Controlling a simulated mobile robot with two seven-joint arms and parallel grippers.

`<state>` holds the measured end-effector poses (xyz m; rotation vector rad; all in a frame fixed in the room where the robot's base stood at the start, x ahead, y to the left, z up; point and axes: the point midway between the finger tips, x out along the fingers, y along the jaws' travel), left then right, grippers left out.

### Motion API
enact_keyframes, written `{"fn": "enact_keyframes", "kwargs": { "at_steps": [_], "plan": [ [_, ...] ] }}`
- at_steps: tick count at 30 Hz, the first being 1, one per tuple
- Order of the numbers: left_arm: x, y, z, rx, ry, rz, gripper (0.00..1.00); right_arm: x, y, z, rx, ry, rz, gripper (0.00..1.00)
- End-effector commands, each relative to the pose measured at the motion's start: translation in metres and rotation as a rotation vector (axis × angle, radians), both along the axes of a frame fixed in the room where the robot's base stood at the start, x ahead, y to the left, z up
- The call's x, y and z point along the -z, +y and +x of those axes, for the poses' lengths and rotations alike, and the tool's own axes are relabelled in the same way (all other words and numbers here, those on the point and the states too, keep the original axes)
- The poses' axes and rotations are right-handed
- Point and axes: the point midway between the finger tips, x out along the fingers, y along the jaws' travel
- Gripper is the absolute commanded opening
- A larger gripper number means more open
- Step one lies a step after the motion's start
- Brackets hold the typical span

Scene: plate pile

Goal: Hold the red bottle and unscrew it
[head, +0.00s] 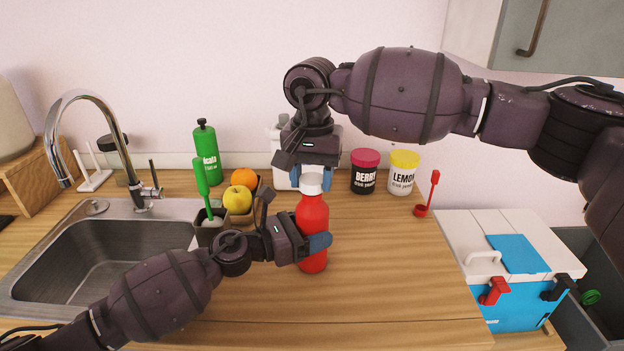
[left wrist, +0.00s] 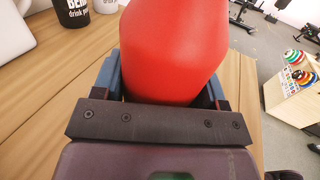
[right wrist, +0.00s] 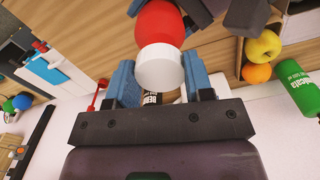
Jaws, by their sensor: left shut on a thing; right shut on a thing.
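The red bottle (head: 313,220) stands upright on the wooden counter, with its white cap (head: 312,184) on top. My left gripper (head: 318,244) is shut around the bottle's red body from the left side. In the left wrist view the red body (left wrist: 172,50) fills the space between the blue fingers. My right gripper (head: 315,179) comes down from above and is shut on the white cap. In the right wrist view the cap (right wrist: 160,67) sits between the blue fingertips, with the red bottle (right wrist: 158,22) beyond it. The fingers partly hide the cap in the head view.
A fruit container with a yellow apple (head: 238,199) and orange (head: 245,179), and a green bottle (head: 207,150), stand left. The sink (head: 105,262) is further left. BERRY (head: 364,172) and LEMON (head: 403,172) jars stand behind right. The counter (head: 400,270) right of the bottle is clear.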

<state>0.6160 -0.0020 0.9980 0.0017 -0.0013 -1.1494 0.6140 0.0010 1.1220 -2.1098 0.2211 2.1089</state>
Motion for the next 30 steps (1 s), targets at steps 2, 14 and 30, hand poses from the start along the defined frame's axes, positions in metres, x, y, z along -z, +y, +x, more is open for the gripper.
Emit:
{"fn": "enact_keyframes", "kwargs": {
  "at_steps": [2, 14, 30],
  "plan": [
    [0.0, 0.0, 0.0, 0.0, -0.001, 0.0, 0.0, 0.0, 0.0, 0.0, 0.0, 0.0, 0.0, 0.19],
    [0.0, 0.0, 0.0, 0.0, -0.001, 0.0, 0.0, -0.01, 0.0, 0.0, 0.0, -0.002, 0.001, 0.19],
    [0.0, 0.0, 0.0, 0.0, -0.001, 0.0, 0.69, -0.04, 0.0, 0.0, 0.0, 0.0, -0.001, 0.19]
  ]
}}
